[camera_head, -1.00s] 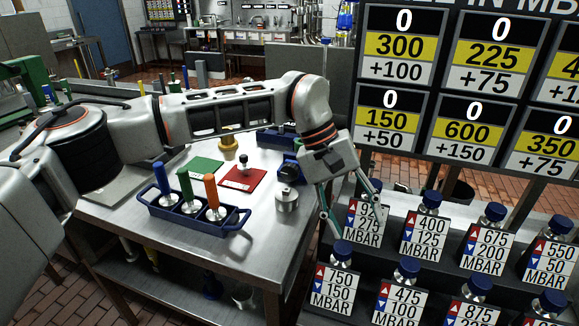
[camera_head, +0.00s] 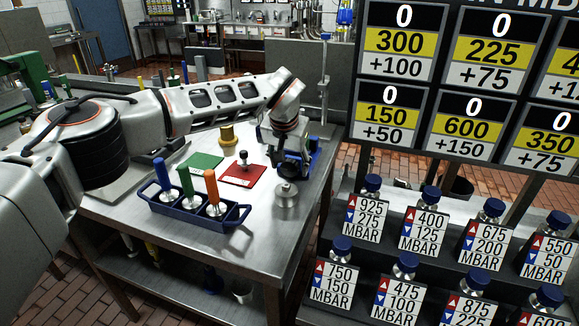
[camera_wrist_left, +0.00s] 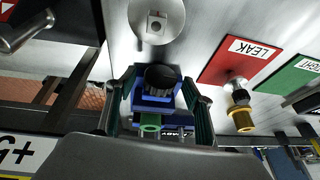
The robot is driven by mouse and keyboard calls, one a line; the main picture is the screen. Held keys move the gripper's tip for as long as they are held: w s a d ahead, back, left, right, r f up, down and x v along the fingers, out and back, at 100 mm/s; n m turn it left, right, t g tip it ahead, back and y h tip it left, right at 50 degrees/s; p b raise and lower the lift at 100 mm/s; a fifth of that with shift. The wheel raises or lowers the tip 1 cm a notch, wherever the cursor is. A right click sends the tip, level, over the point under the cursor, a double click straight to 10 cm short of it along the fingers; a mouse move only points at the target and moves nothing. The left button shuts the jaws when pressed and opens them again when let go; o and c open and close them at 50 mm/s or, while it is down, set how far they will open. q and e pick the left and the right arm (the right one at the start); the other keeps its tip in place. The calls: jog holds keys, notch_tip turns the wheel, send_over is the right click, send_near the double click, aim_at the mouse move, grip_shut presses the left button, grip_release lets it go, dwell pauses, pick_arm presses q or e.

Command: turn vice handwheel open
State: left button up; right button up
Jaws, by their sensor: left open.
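The blue vice (camera_wrist_left: 150,103) stands near the right edge of the steel table. Its black handwheel (camera_wrist_left: 162,77) shows between the two fingers of my left gripper (camera_wrist_left: 158,86) in the wrist view. The fingers are apart, one on each side of the handwheel; I cannot tell whether they touch it. In the head view my left gripper (camera_head: 291,165) points down over the vice (camera_head: 313,148) and hides most of it and the handwheel. My right gripper is in neither view.
A steel cylinder (camera_head: 285,195) stands close in front of the gripper. Left of it are a red LEAK card (camera_head: 238,180), a green card (camera_head: 199,163), a brass piece (camera_head: 227,135) and a blue tray (camera_head: 190,217) with colored-handled tools. Pressure-labelled weights stand on the right rack (camera_head: 380,255).

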pick_arm(q)
jog(key=shift+w+f, duration=0.2)
jog(key=shift+f, duration=0.2)
jog(key=shift+c, duration=0.4)
jog(key=c, duration=1)
jog(key=shift+c, duration=0.2)
